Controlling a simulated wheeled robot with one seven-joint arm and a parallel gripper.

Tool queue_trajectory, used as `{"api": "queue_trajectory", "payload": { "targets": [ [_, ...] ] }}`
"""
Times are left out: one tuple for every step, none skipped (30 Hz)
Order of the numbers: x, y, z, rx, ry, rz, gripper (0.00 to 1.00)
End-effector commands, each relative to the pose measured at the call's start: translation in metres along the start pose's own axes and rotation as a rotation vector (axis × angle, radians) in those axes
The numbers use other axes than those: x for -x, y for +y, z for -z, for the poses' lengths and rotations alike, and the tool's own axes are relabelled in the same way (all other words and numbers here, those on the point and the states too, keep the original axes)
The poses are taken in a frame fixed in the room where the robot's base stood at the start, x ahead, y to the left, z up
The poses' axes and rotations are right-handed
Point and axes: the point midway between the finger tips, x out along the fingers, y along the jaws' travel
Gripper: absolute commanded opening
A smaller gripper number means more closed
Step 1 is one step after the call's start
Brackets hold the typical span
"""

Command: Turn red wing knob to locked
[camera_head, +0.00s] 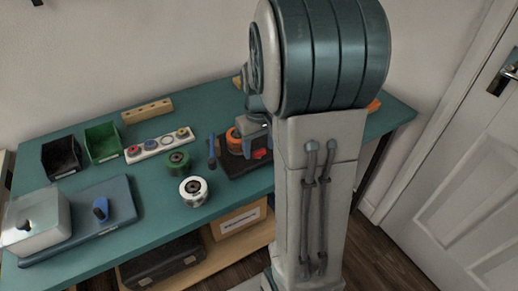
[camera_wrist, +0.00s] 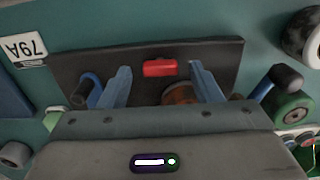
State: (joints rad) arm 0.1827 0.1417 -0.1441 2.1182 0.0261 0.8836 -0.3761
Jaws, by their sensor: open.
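The red wing knob (camera_wrist: 159,68) is on a dark board (camera_wrist: 150,53) in the wrist view, with its long side running roughly left to right. It also shows as a small red patch in the head view (camera_head: 262,154). My gripper (camera_wrist: 159,69) is open, with one blue finger to the left and one to the right of the knob in the picture. Both fingers look clear of it; the height gap is hard to judge. In the head view my arm hides part of the board (camera_head: 236,170).
A brown-orange round part (camera_wrist: 180,94) sits close by the right finger. Black-ended blue levers (camera_wrist: 80,91) flank the fingers. Green (camera_head: 177,162) and white (camera_head: 193,191) spools stand left of the board.

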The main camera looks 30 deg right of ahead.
Motion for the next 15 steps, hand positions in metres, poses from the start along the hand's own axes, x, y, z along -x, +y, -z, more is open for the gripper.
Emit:
{"api": "queue_trajectory", "payload": {
  "targets": [
    [-0.0047, 0.0, -0.0003, 0.0, -0.001, 0.0, 0.58],
    [-0.0063, 0.0, -0.0003, 0.0, -0.001, 0.0, 0.58],
    [-0.0078, 0.0, -0.0003, 0.0, -0.001, 0.0, 0.58],
    [-0.0085, -0.0001, -0.0003, 0.0, -0.001, 0.0, 0.58],
    [-0.009, -0.0001, -0.0003, 0.0, -0.001, 0.0, 0.58],
    [-0.0093, -0.0001, -0.0002, 0.0, -0.001, 0.0, 0.58],
    [-0.0093, -0.0001, -0.0002, 0.0, 0.0, 0.0, 0.58],
    [-0.0092, -0.0001, -0.0002, 0.0, 0.0, 0.0, 0.58],
    [-0.0091, -0.0001, -0.0002, 0.0, 0.0, 0.0, 0.58],
    [-0.009, -0.0001, -0.0002, 0.0, 0.0, 0.0, 0.58],
    [-0.009, -0.0001, -0.0002, 0.0, 0.0, 0.0, 0.58],
    [-0.0089, -0.0001, -0.0001, 0.0, 0.0, 0.0, 0.58],
    [-0.0089, -0.0001, -0.0001, 0.0, 0.0, 0.0, 0.5],
    [-0.0089, -0.0001, -0.0001, 0.0, 0.0, 0.0, 0.41],
    [-0.0088, -0.0001, -0.0001, 0.0, 0.0, 0.0, 0.3]
  ]
}}
